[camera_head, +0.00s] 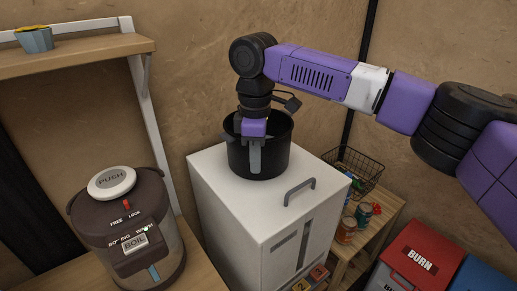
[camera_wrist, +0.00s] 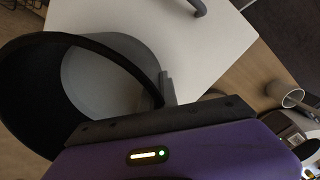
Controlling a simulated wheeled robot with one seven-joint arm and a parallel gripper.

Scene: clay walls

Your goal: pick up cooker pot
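The cooker pot (camera_head: 277,155) is black and round, with an open top. It sits upright on top of a white cabinet. In the wrist view its dark wall and rim (camera_wrist: 28,92) fill the left side. My gripper (camera_head: 250,150) points down at the pot's near side, with one grey finger hanging in front of the outer wall. In the wrist view a grey finger shows just outside the rim. The other finger is mostly hidden, so I cannot tell whether the fingers are closed on the wall.
The white cabinet (camera_head: 220,205) has a grey handle on its top. A brown boiler (camera_head: 110,235) stands at the lower left. A shelf (camera_head: 75,52) with a small pot is at the upper left. A wire basket (camera_head: 358,168), cans and a red bin (camera_head: 420,258) are at the right.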

